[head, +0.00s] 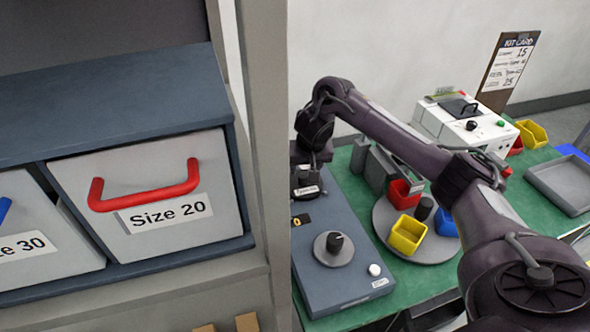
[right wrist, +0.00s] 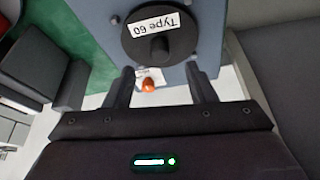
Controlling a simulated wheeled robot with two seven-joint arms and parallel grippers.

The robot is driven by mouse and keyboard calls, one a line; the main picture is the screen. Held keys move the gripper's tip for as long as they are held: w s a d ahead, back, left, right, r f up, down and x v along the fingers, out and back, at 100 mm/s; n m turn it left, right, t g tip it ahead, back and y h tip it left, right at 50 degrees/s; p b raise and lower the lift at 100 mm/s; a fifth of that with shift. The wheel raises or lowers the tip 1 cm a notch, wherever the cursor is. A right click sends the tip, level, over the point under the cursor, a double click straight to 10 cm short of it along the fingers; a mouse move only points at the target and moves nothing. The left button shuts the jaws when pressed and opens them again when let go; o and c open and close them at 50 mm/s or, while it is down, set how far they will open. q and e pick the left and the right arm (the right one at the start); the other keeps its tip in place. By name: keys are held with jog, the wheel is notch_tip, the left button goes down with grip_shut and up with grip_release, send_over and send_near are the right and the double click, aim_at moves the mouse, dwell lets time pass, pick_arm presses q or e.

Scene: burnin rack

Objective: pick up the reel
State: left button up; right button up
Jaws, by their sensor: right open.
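No plainly recognisable reel shows in either view. A black disc labelled "Type 60" (right wrist: 160,38) with a raised hub sits on a blue-grey surface in the right wrist view; I cannot tell whether it is the reel. A small labelled black part shows in the head view (head: 306,191) at the far end of the blue-grey box. My right gripper (head: 306,165) is above that end of the box. In the right wrist view its fingers (right wrist: 161,76) are open and apart, with nothing held between them, just short of the disc. My left gripper is not in view.
The blue-grey box (head: 345,285) carries a dial (head: 333,248) and a white button. A turntable (head: 432,251) holds red, yellow and blue bins. A white machine (head: 462,128) and a grey tray (head: 562,186) stand farther back. A drawer cabinet (head: 110,105) and post (head: 262,130) fill the left.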

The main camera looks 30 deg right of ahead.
aim_at(303, 177)
jog(key=shift+w+f, duration=0.25)
jog(key=shift+f, duration=0.05)
jog(key=shift+d+f, duration=0.1)
jog(key=shift+f, duration=0.25)
jog(key=shift+d+f, duration=0.1)
jog(key=shift+f, duration=0.45)
jog(key=x, duration=0.4)
jog(key=shift+w+r+p, duration=0.1)
jog(key=shift+w+p, duration=0.25)
jog(key=shift+p, duration=0.05)
jog(key=shift+w+d+f, duration=0.1)
jog(key=shift+w+f, duration=0.05)
jog(key=shift+f, duration=0.2)
grip_shut()
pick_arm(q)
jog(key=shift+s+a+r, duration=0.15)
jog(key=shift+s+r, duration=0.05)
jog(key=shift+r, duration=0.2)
